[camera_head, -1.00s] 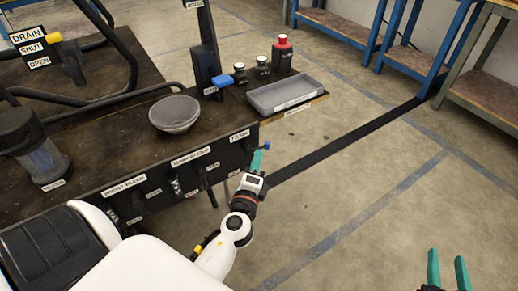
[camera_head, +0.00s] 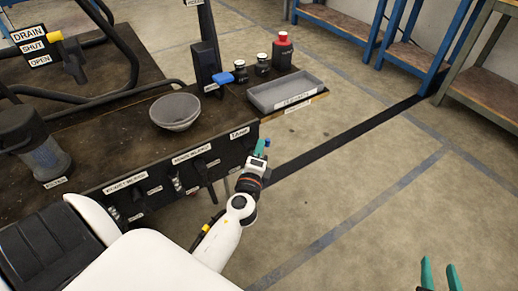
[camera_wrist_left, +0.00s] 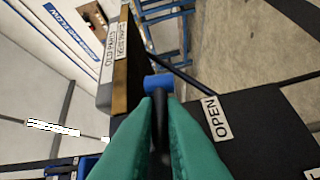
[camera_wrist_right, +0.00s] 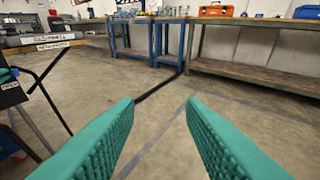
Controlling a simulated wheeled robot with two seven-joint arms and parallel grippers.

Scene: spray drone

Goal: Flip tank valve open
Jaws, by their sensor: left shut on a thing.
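The tank valve handle, a black lever with a blue tip (camera_wrist_left: 159,83), sits between the green fingers in the left wrist view. My left gripper (camera_head: 262,149) is shut on this lever at the right end of the bench's front panel, beside the "TANK" label (camera_head: 240,133). An "OPEN" label (camera_wrist_left: 215,117) lies just right of the fingers in the left wrist view. The valve body behind the fingers is hidden. My right gripper (camera_head: 440,275) is open and empty over the floor at lower right; its spread fingers also show in the right wrist view (camera_wrist_right: 160,115).
Other labelled valves (camera_head: 202,168) line the front panel left of my left gripper. The floor on the right is clear.

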